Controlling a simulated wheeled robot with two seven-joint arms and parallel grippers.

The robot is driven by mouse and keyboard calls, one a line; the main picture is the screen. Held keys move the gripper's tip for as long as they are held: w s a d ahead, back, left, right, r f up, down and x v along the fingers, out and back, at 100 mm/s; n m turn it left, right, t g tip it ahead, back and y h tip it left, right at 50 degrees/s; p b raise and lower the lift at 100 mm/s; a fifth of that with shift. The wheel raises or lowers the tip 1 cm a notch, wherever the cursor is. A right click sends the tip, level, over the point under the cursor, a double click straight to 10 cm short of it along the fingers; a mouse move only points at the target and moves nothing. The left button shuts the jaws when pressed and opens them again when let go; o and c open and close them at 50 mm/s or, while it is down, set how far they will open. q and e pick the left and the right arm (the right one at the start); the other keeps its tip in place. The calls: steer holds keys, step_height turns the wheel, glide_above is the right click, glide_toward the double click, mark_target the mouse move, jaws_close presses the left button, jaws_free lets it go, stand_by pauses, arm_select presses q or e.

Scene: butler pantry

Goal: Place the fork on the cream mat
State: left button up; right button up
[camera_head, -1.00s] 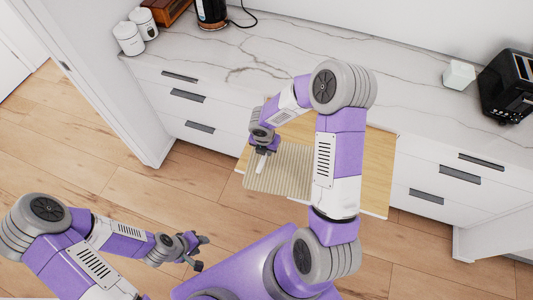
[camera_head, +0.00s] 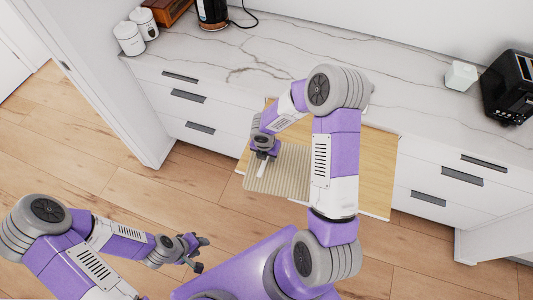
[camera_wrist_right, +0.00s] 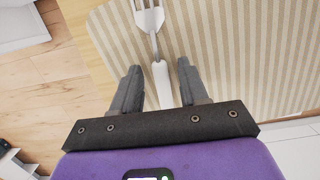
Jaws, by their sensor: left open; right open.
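The fork (camera_wrist_right: 161,88) has a white handle and a metal head. In the right wrist view it lies over the cream striped mat (camera_wrist_right: 235,50), with its handle between my right gripper's (camera_wrist_right: 158,68) spread fingers. There are gaps beside the handle, so the gripper is open around it. In the head view the fork's white handle (camera_head: 262,168) shows at the left part of the cream mat (camera_head: 290,178), just below the right gripper (camera_head: 263,154). My left gripper (camera_head: 203,254) is open and empty, above the floor at lower left.
The mat lies on a wooden pull-out board (camera_head: 376,170) below the marble counter (camera_head: 270,62). White canisters (camera_head: 130,39), a kettle (camera_head: 211,12), a white cube (camera_head: 460,75) and a black toaster (camera_head: 508,85) stand on the counter. Its middle is clear.

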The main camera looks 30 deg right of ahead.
steer(key=shift+r, duration=0.5)
step_height(320, 180, up, 11)
steer(key=s+a+p, duration=0.1)
steer(key=a+p, duration=0.1)
steer(key=p, duration=0.1)
steer(key=s+a+f+m+y, duration=0.1)
steer(key=a+f+m, duration=0.1)
steer(key=s+a+f+m+y, duration=0.1)
steer(key=a+f+m, duration=0.1)
steer(key=s+a+f+m+g+y, duration=0.1)
steer(key=s+a+f, duration=0.1)
steer(key=shift+a+m, duration=0.1)
steer(key=shift+m, duration=0.3)
steer(key=s+a+f+m+y, duration=0.1)
steer(key=s+a+f+m, duration=0.3)
steer(key=m, duration=0.7)
steer(key=s+a+f+m+y, duration=0.1)
steer(key=s+a+f+m, duration=0.2)
steer(key=s+f+m, duration=0.4)
steer(key=m, duration=0.5)
steer(key=shift+a+f+y, duration=0.2)
steer(key=shift+a+y, duration=0.1)
steer(key=shift+a, duration=0.1)
steer(key=shift+w, duration=0.1)
